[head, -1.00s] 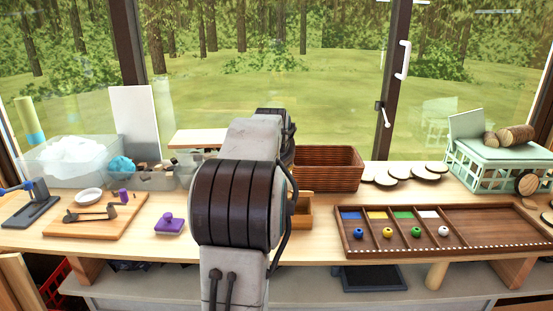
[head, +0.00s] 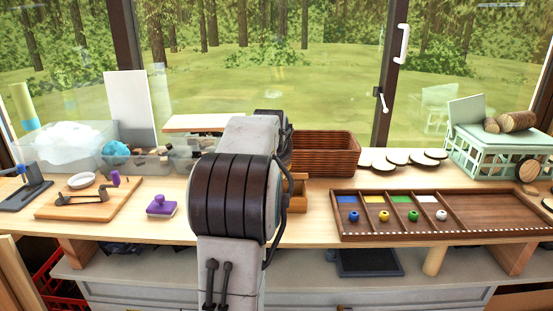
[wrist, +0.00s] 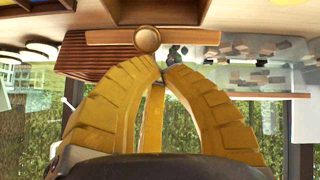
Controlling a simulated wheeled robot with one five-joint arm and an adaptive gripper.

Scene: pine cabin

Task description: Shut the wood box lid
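The wood box (head: 298,194) stands on the bench in the head view, mostly hidden behind my arm; only its right part shows. In the wrist view, which looks upside down, a wooden bar (wrist: 105,38) with a round knob (wrist: 148,40) lies just beyond my fingertips. It looks like the lid's edge, but how far open the lid is I cannot tell. My gripper (wrist: 161,66) has yellow ribbed fingers with the tips together and nothing visible between them. The tips look close to the knob; contact cannot be told. My gripper is hidden in the head view.
A woven basket (head: 325,152) stands behind and right of the box. A divided wooden tray (head: 480,215) with coloured beads lies to the right. A purple stamp (head: 162,205) and a wooden board (head: 88,200) are to the left. Clear bins (head: 65,147) stand at the back left.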

